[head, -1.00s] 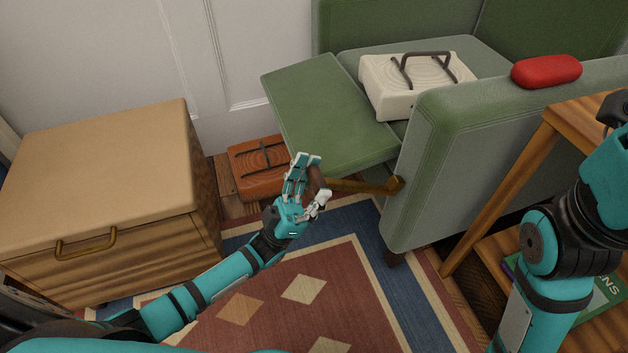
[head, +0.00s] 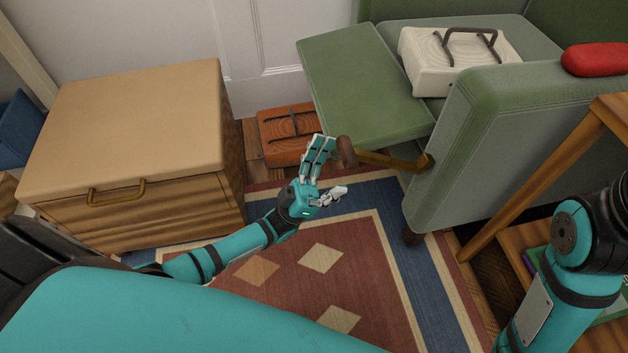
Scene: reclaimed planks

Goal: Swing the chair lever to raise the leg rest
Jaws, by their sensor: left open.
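The green chair (head: 500,130) stands at the upper right. Its leg rest (head: 365,88) sticks out to the left, roughly level with the seat. The lever is a brass bar (head: 388,161) with a brown knob (head: 346,151), pivoted on the side of the armrest and pointing left. My left gripper (head: 331,166) is open and empty, just left of and below the knob; a small gap seems to show between fingers and knob. My right arm comes in at the right edge, but its gripper is out of view.
A wooden cabinet (head: 130,150) with a brass handle stands at left. An orange-brown box (head: 287,133) lies on the floor by the wall. A cream box (head: 460,65) is on the seat and a red case (head: 597,60) on the armrest. A wooden side table (head: 545,175) stands right. The patterned rug (head: 300,300) is clear.

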